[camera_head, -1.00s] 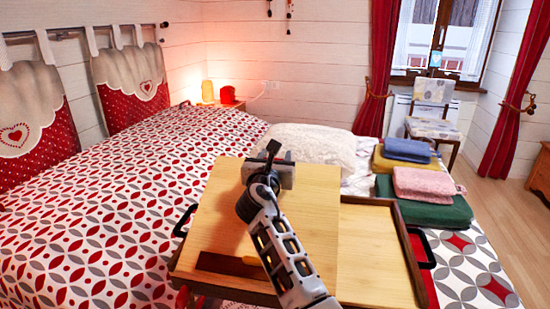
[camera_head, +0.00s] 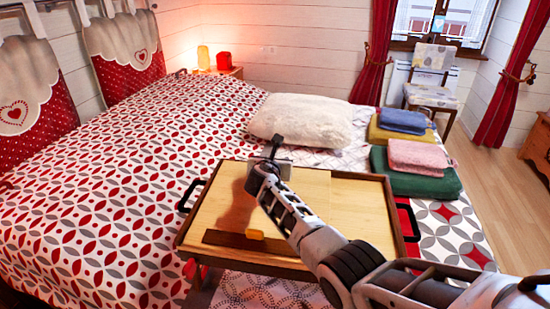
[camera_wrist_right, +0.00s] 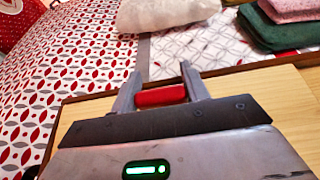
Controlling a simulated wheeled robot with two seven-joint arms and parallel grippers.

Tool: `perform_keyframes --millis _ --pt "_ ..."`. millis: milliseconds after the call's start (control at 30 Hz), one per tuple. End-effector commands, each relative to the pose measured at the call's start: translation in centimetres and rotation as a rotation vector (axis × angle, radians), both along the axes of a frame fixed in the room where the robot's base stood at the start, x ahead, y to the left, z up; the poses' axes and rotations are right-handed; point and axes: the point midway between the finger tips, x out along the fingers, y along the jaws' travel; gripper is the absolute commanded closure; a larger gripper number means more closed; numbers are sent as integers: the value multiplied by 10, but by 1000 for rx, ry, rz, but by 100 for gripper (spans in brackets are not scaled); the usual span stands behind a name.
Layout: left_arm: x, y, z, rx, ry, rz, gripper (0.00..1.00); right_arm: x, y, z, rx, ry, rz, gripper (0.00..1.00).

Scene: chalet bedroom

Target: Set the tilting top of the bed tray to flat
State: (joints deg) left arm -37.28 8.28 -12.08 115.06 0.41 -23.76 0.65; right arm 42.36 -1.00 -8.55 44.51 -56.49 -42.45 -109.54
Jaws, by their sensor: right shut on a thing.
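The bed tray (camera_head: 404,247) stands on the bed, with a dark wooden rim and black side handles. Its light wooden tilting top (camera_head: 225,212) lies low, about level with the rim; a small remaining tilt cannot be ruled out. A dark ledge strip (camera_head: 230,240) with a small yellow piece (camera_head: 256,234) runs along its near edge. My right gripper (camera_head: 276,150) is at the top's far edge. In the right wrist view its fingers (camera_wrist_right: 160,90) are shut on a red grip piece (camera_wrist_right: 160,97) between them. My left gripper is not in view.
A white fluffy pillow (camera_head: 300,120) lies behind the tray. Folded towels, including a green one (camera_head: 420,182) and a pink one (camera_head: 418,155), are stacked on the bed to the right. The patterned bed cover (camera_head: 110,215) is clear on the left.

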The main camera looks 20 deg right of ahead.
Motion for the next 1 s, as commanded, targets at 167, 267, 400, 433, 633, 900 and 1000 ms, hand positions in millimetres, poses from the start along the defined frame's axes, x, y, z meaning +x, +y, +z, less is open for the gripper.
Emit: perform_keyframes --millis 167,267,400,433,633,900,1000 --pt "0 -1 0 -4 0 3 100 0 0 0 0 0 0 33" --pt "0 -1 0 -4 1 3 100 0 0 0 0 0 0 33" --pt "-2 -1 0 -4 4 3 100 -1 0 0 -1 -1 -1 33" --pt "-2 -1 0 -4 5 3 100 -1 0 1 -1 -1 -1 33" --pt "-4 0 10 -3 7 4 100 -14 9 9 -1 -1 0 33" --pt "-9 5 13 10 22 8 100 -57 37 27 1 -1 1 33" --pt "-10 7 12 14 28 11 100 -74 49 35 3 -1 1 33"
